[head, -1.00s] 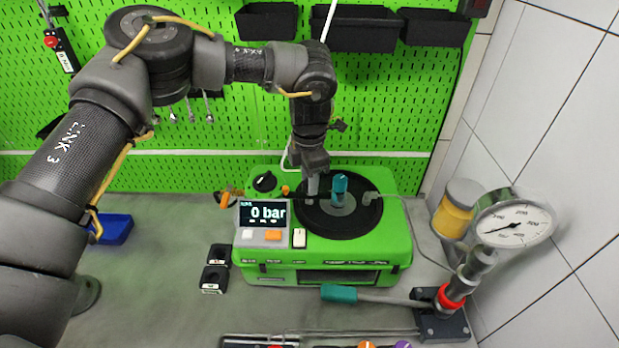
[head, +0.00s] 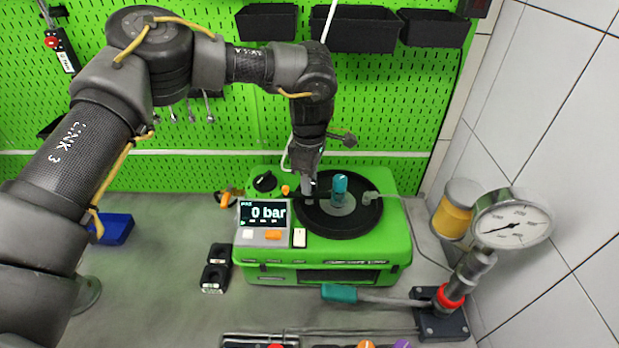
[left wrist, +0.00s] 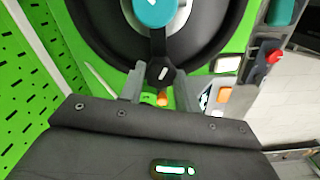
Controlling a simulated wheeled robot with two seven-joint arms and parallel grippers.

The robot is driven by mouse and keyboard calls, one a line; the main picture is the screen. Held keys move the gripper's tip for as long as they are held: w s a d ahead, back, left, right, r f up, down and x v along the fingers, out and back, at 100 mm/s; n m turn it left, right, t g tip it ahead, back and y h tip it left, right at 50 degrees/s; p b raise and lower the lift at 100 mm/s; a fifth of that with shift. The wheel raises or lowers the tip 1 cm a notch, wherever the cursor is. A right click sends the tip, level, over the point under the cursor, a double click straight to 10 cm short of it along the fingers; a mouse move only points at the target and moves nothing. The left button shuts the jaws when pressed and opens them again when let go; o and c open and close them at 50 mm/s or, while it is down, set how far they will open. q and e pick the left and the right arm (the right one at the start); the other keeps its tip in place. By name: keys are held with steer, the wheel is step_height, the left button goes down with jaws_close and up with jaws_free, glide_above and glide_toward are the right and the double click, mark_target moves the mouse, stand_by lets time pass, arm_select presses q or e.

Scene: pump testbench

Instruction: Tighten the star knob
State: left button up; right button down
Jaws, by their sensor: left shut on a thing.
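The star knob (left wrist: 160,73) shows in the left wrist view as a small black knob with a white mark, at the edge of the round black plate (head: 352,226). A dark bar runs from it towards the teal-topped part in the plate's middle. My left gripper (left wrist: 160,88) has its grey fingers on either side of the knob and is shut on it. In the head view my left gripper (head: 308,190) points down at the plate's left edge and hides most of the knob. My right gripper is not in view.
The green pump unit (head: 405,235) has a display (head: 264,213) reading 0 bar. A teal-topped part (head: 340,186) stands close right of my gripper. The bench left of the unit is mostly clear.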

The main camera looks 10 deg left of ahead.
arm_select(q)
steer(key=shift+r, duration=0.15)
stand_by(0.3)
steer(key=o, duration=1)
steer(key=shift+r, duration=0.15)
steer(key=shift+r+b, duration=1.6)
steer(key=shift+r, duration=3.6)
